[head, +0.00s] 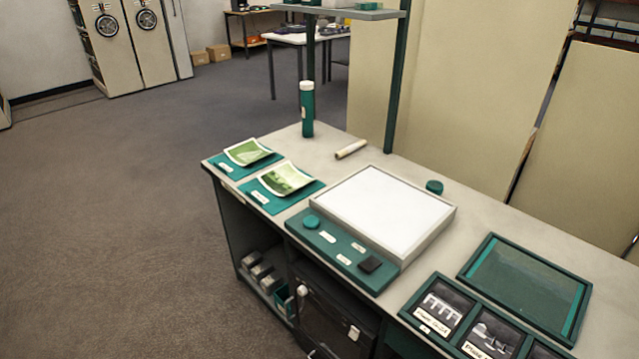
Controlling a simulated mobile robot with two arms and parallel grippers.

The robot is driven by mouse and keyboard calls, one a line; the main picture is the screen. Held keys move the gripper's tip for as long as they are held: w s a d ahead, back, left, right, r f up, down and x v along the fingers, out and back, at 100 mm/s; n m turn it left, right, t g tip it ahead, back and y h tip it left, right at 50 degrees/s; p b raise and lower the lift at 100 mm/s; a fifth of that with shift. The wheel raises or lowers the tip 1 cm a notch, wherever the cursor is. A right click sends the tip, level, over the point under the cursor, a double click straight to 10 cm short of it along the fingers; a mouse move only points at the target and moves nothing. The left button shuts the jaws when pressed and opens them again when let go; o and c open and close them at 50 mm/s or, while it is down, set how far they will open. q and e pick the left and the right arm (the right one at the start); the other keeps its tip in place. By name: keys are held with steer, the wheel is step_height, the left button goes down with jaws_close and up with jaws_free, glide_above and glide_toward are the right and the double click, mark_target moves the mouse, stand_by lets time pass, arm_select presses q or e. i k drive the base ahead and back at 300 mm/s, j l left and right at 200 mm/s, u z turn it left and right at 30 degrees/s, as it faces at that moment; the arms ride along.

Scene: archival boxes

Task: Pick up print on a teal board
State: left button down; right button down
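Two curled prints with green pictures lie on teal boards at the left end of the workbench. The farther print (247,152) sits on its teal board (232,170) at the bench's far left corner. The nearer print (286,179) lies on a second teal board (267,201), closer to the light box. Both prints have pale borders and raised edges. Each board carries a small white label. Neither of my grippers shows in the head view.
The bench (420,181) also holds a white light box (380,207), a teal cylinder (306,109), a rolled tube (351,149), a small teal lid (434,187), framed photographs (443,305) and a green tray (528,285). A shelf post rises behind. Open carpet (110,230) lies left.

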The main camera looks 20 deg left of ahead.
mark_target(276, 190)
steer(key=i+j+z, duration=0.2)
steer(key=j+z, duration=0.25)
steer(key=j, duration=0.5)
steer(key=j+z, duration=0.4)
steer(key=j, duration=0.6)
